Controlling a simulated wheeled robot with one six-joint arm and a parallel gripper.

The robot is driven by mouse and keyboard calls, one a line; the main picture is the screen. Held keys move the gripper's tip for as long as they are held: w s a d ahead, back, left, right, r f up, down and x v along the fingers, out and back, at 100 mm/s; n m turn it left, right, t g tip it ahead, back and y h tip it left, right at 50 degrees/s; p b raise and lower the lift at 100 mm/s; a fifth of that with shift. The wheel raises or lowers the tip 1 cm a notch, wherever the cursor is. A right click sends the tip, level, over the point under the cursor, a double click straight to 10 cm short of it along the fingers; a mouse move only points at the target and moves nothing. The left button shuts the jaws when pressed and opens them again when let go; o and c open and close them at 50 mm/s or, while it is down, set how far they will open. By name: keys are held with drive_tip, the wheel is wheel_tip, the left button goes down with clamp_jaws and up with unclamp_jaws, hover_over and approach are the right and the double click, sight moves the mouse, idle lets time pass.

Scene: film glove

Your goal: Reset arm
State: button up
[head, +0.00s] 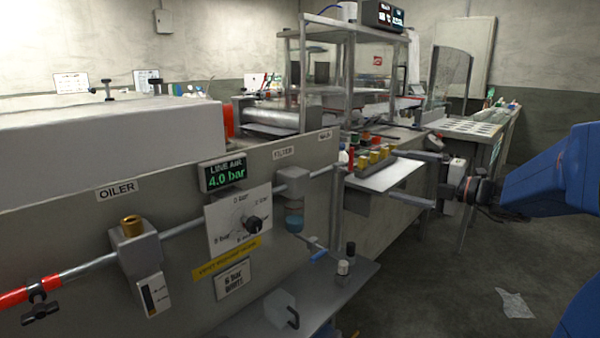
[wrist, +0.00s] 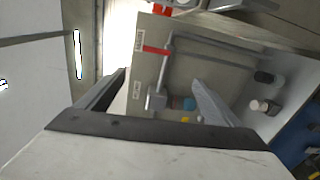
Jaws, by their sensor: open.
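My gripper (head: 412,177) is in the right half of the head view, at the end of my blue arm, with its fingers pointing left. The fingers are apart and nothing shows between them. It appears in front of the bench side, near a white shelf (head: 384,178); the distance between them is hard to judge. In the wrist view my gripper (wrist: 160,84) shows two spread, empty fingers, with the panel behind them tilted sideways.
A grey panel (head: 75,225) carries a pipe, an oiler (head: 135,250), a dial plate (head: 238,222) and a display reading 4.0 bar (head: 222,173). Open floor lies at right, with a paper scrap (head: 515,303).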

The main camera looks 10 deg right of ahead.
drive_tip(key=s+a+f+n+g+h, duration=0.2)
drive_tip(key=s+a+f+n+g, duration=0.2)
drive_tip(key=s+a+f+n, duration=0.45)
drive_tip(key=s+a+f+n+g+h, duration=0.2)
drive_tip(key=s+a+f+n+g, duration=0.25)
drive_tip(key=s+n, duration=0.7)
drive_tip(key=s+d+f+n+h, duration=0.3)
drive_tip(key=s+n, duration=0.3)
drive_tip(key=n, duration=0.6)
drive_tip(key=s+d+f+n+h, duration=0.4)
drive_tip(key=s+n+h, duration=0.1)
drive_tip(key=n, duration=0.7)
drive_tip(key=shift+s+n, duration=0.3)
drive_tip(key=shift+s, duration=0.1)
